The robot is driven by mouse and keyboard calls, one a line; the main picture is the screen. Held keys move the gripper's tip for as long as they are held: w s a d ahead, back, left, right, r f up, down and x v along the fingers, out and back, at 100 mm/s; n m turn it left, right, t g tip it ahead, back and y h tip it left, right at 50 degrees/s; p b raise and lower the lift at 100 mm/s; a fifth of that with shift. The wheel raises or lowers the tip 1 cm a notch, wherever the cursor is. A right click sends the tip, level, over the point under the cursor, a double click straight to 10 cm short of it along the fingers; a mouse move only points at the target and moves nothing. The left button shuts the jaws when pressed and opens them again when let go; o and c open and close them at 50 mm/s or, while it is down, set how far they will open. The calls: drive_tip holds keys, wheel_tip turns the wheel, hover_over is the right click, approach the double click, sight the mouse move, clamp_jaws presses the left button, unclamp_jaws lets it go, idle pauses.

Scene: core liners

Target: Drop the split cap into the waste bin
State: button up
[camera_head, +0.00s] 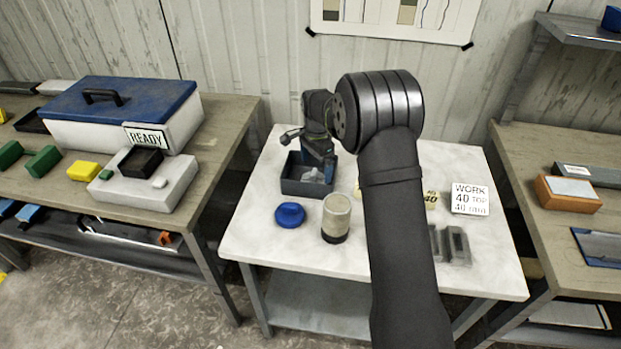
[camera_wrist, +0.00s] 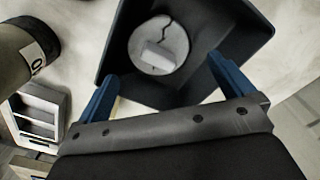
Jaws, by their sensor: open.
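The split cap (camera_wrist: 146,38) is a pale round disc with a dark jagged crack and a small raised white block on it. In the wrist view it lies inside the dark square waste bin (camera_wrist: 112,62). In the head view the bin (camera_head: 296,188) stands at the back left of the white table, with a pale shape of the cap (camera_head: 312,176) showing in it. My gripper (camera_wrist: 163,68) is open, its two blue fingers apart and empty, over the near side of the bin. The gripper also shows just above the bin in the head view (camera_head: 318,155).
A blue round cap (camera_head: 290,214) and a beige cylinder with a dark base (camera_head: 336,212) stand in front of the bin. Grey slotted blocks (camera_head: 457,246) and a WORK sign (camera_head: 470,199) are to the right. My arm hides the table's middle.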

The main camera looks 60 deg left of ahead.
wheel_tip(320, 180, up, 17)
drive_tip(key=shift+r, duration=0.2)
idle(0.3)
wheel_tip(320, 180, down, 17)
drive_tip(key=shift+f, duration=0.15)
drive_tip(key=shift+r, duration=1.1)
